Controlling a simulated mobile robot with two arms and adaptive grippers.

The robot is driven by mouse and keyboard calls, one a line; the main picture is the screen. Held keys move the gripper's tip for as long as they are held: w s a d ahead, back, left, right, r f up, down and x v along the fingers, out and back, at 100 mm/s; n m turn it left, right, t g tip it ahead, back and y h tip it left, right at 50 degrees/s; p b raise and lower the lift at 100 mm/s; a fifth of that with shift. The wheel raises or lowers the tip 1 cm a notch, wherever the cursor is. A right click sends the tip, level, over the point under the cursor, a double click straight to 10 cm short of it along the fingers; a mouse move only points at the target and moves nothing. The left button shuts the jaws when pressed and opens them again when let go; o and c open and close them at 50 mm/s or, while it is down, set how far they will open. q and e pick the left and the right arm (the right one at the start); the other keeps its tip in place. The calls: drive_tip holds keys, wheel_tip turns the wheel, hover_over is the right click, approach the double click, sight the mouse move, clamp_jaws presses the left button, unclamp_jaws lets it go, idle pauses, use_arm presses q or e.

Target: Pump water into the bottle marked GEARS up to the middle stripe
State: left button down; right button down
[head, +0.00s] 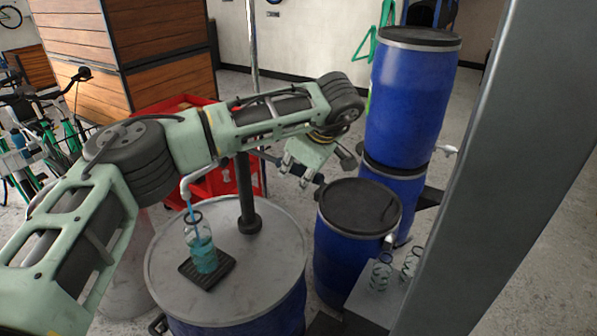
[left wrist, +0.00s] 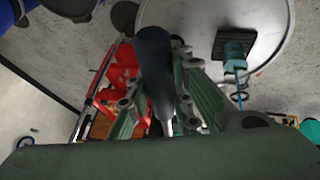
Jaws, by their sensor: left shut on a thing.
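A clear bottle (head: 202,254) stands upright on a black drip mat (head: 219,268) on the grey drum lid (head: 165,262). Teal water fills its lower part, and a blue stream runs into its mouth from the pale pump spout (head: 187,184). Its marking and stripes are too small to read. The bottle also shows in the left wrist view (left wrist: 235,57). The black pump column (head: 247,195) stands behind it. My left gripper (head: 295,174) is shut on the dark pump handle (left wrist: 154,65), right of the column. My right gripper is out of view.
Blue barrels (head: 410,95) stand at the right, one stacked on another. A shorter blue barrel (head: 345,245) is beside the drum. A red cart (head: 205,180) is behind the pump.

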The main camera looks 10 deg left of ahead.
use_arm(q)
drive_tip(key=c, duration=2)
unclamp_jaws()
drive_tip(key=shift+s+d+f, duration=0.1)
drive_tip(key=shift+s+f, duration=0.05)
drive_tip(key=shift+f, duration=0.2)
drive_tip(key=o, duration=0.5)
drive_tip(key=shift+r, duration=0.1)
drive_tip(key=shift+c, duration=0.2)
drive_tip(key=shift+r, duration=0.15)
drive_tip(key=shift+r, duration=0.25)
drive_tip(key=v, duration=1.1)
drive_tip(key=shift+d, duration=0.15)
drive_tip(key=shift+r, duration=0.1)
